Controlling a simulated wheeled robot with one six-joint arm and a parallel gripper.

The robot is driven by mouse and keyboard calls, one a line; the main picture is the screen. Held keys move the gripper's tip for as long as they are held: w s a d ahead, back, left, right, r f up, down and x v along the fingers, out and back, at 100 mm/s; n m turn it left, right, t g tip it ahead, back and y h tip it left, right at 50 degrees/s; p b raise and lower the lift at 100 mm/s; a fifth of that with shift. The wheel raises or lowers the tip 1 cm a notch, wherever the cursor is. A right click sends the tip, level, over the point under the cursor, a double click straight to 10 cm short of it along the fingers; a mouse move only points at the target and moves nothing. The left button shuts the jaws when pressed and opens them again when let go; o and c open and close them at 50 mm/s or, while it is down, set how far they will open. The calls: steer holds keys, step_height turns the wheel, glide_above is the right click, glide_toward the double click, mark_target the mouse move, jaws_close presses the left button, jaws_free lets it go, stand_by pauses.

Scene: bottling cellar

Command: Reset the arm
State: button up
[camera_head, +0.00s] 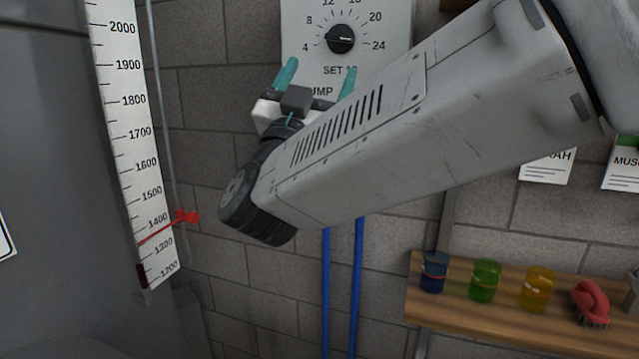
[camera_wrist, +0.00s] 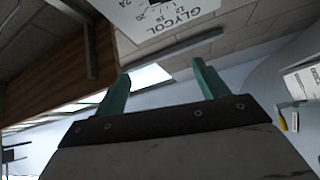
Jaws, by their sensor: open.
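My gripper (camera_head: 318,82) is raised in front of the wall panel in the head view, its two teal fingers spread apart with nothing between them. The fingers also show open and empty in the wrist view (camera_wrist: 160,85). My grey arm reaches in from the upper right and hides part of the panel. The panel (camera_head: 300,20) is pale, with a black dial knob (camera_head: 341,39) on a numbered scale. In the wrist view the panel (camera_wrist: 165,18) is marked GLYCOL. I cannot tell how far the fingers are from it.
A wooden shelf (camera_head: 425,313) at lower right holds a blue jar (camera_head: 433,272), a green jar (camera_head: 484,281), a yellow jar (camera_head: 537,289) and a red brush (camera_head: 590,304). A tank with a level scale (camera_head: 133,120) and red pointer (camera_head: 186,217) stands left. Blue pipes (camera_head: 341,290) run down the wall.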

steer(key=w+a+f+n+g+y, duration=0.35)
steer(key=a+f+n+y, duration=0.55)
steer(key=y, duration=0.7)
steer(key=s+d+f+n+g+y, duration=0.2)
steer(key=s+f+n+g+y, duration=0.15)
steer(key=f+g, duration=0.65)
steer(key=s+d+f+g+h, duration=0.3)
steer(key=s+d+f, duration=0.25)
steer(key=d, duration=0.25)
steer(key=s+d+f+g+h, duration=0.2)
steer(key=s+d+f+g, duration=0.2)
steer(key=s+d, duration=0.3)
steer(key=s+d+m+g+h, duration=0.1)
steer(key=s+d+m+h, duration=0.1)
steer(key=s+d, duration=0.4)
steer(key=s+d+m+g+h, duration=0.1)
steer(key=s+d, duration=0.5)
steer(key=d, duration=0.6)
steer(key=shift+s+d+m+h, duration=0.15)
steer(key=shift+d+m+h, duration=0.25)
steer(key=shift+m, duration=0.65)
